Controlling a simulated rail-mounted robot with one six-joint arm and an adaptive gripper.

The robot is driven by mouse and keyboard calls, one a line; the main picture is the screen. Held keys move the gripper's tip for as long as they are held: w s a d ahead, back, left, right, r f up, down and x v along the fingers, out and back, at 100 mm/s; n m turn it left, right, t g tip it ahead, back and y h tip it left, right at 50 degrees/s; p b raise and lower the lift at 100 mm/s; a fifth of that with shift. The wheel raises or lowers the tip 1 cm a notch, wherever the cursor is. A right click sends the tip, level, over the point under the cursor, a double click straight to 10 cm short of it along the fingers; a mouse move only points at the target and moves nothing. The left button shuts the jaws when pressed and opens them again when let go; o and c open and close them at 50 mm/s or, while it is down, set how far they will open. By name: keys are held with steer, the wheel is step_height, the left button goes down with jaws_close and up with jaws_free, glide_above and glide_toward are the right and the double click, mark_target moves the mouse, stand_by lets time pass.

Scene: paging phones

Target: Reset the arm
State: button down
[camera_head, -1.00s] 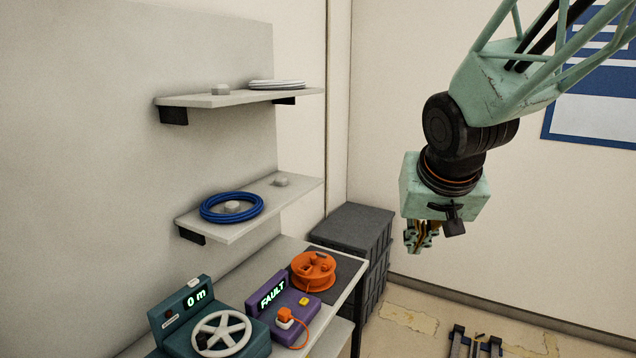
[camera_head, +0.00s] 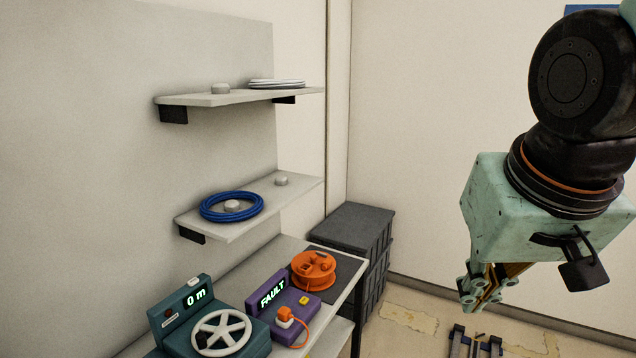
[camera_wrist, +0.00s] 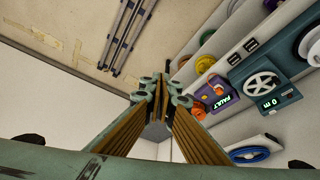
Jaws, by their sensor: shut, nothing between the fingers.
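My gripper (camera_head: 484,288) hangs at the right of the head view, in free air, well right of the bench and shelves. Its fingers are shut with nothing between them. In the wrist view the closed fingers (camera_wrist: 160,88) meet at the middle of the picture, apart from any object. My wrist hides part of the right wall.
The bench holds a teal device (camera_head: 203,318) reading "0 m", a purple box (camera_head: 283,307) reading "FAULT" and an orange reel (camera_head: 313,270). A blue coil (camera_head: 205,211) lies on the lower shelf, a white coil (camera_head: 277,84) above. Dark crates (camera_head: 352,228) stand behind the bench.

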steer(key=s+a+g, duration=0.1)
steer(key=s, duration=1.2)
steer(key=shift+s+a+f+n+y, duration=0.2)
steer(key=shift+f+n+y, duration=0.1)
steer(key=shift+f+n, duration=0.1)
steer(key=shift+w, duration=0.1)
